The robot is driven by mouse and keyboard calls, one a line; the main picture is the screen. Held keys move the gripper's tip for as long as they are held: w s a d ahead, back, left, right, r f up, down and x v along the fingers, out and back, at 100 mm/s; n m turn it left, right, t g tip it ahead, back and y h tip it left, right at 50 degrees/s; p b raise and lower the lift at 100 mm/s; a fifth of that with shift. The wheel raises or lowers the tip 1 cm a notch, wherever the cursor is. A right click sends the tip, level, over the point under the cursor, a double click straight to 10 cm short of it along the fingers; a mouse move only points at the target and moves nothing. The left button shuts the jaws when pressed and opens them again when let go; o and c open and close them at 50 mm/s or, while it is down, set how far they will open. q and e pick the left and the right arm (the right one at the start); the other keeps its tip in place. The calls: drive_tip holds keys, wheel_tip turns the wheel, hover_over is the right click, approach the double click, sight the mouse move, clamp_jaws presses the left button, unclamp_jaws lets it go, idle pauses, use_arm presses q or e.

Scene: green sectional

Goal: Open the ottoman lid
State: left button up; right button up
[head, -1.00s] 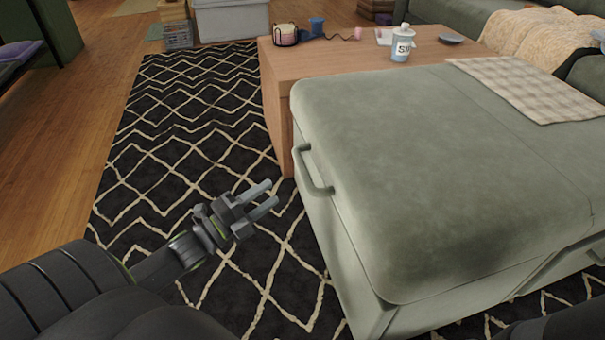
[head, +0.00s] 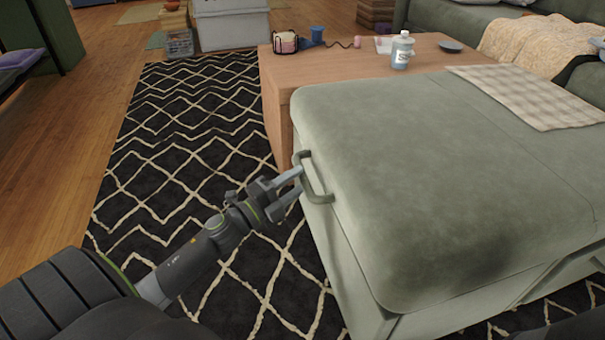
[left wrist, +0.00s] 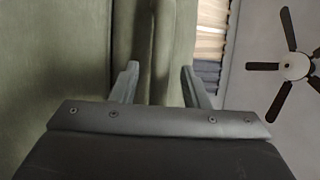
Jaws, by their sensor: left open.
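The ottoman (head: 345,265) is grey-green, with a padded lid (head: 430,170) that lies closed. A grey-green bar handle (head: 318,182) is on the lid's left side. My left gripper (head: 299,182) is open and empty, with its fingertips right at the handle. I cannot tell whether the fingers are around the bar or only beside it. In the left wrist view the two fingers (left wrist: 159,82) are spread apart, with green surfaces behind them. The handle is not clear there. My right gripper is not in view.
A checked cloth (head: 530,95) lies at the lid's far right. The patterned rug (head: 190,140) on the left is clear.

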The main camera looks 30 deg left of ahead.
use_arm(q)
drive_tip(key=shift+p+x, duration=0.4)
drive_tip(key=shift+x, duration=0.8)
drive_tip(key=shift+c, duration=0.3)
clamp_jaws()
